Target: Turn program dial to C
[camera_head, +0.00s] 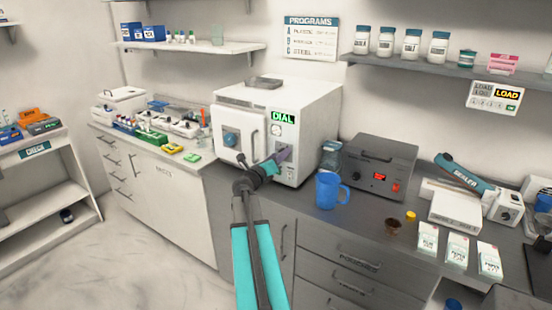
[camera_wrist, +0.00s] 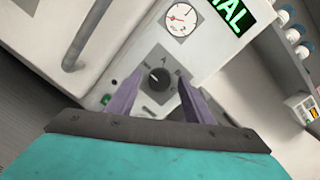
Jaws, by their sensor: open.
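The program dial (camera_wrist: 159,77) is a black round knob on a grey square plate on the front of a white autoclave-like machine (camera_head: 315,107). Letters ring the dial, with an A at its upper side; the pointer's exact setting is too small to tell. My gripper (camera_wrist: 154,95) is open, its two purple fingers on either side of the dial plate in the wrist view. It looks short of the knob; contact cannot be seen. In the head view my gripper (camera_head: 280,157) is at the machine's front right, hiding the dial.
A round gauge (camera_wrist: 181,19) sits above the dial, and a door handle (camera_wrist: 88,35) is to its left. A blue mug (camera_head: 327,190), a glass jar (camera_head: 331,155) and a grey device (camera_head: 379,165) stand to the right. A PROGRAMS chart (camera_head: 311,39) hangs on the wall.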

